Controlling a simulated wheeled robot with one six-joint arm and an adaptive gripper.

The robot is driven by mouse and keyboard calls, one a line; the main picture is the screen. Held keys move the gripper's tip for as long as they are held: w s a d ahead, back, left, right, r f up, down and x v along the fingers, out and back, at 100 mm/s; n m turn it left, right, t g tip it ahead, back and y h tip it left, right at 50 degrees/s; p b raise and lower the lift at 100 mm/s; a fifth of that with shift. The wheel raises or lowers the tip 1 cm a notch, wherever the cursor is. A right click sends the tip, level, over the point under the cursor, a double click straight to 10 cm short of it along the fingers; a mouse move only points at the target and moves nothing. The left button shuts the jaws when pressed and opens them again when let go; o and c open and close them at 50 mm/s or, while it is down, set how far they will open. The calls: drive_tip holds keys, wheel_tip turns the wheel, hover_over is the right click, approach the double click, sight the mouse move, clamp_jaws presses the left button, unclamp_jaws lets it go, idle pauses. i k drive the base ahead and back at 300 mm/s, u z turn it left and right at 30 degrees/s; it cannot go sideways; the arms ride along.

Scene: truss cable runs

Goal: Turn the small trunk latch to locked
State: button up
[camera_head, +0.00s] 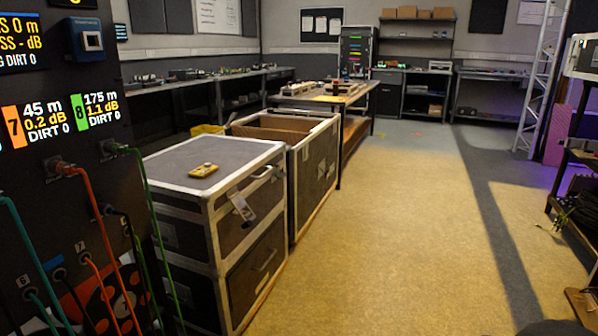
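A grey flight case trunk (203,162) with metal edges and a closed lid stands left of centre. On its right-hand face is a small silver latch (242,207), which looks tilted; I cannot tell whether it is locked. A handle (263,173) sits above the latch near the lid edge. Another handle (264,260) is on the lower section. My gripper does not show in this view.
An open trunk (313,165) stands directly behind. A dark panel (60,170) with hanging cables closes off the left. The floor (400,220) to the right is clear. A rack (578,160) stands far right.

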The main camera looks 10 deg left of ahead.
sight(282, 176)
drive_tip(key=u, duration=0.35)
drive_tip(key=i, duration=0.9)
drive_tip(key=u, duration=0.5)
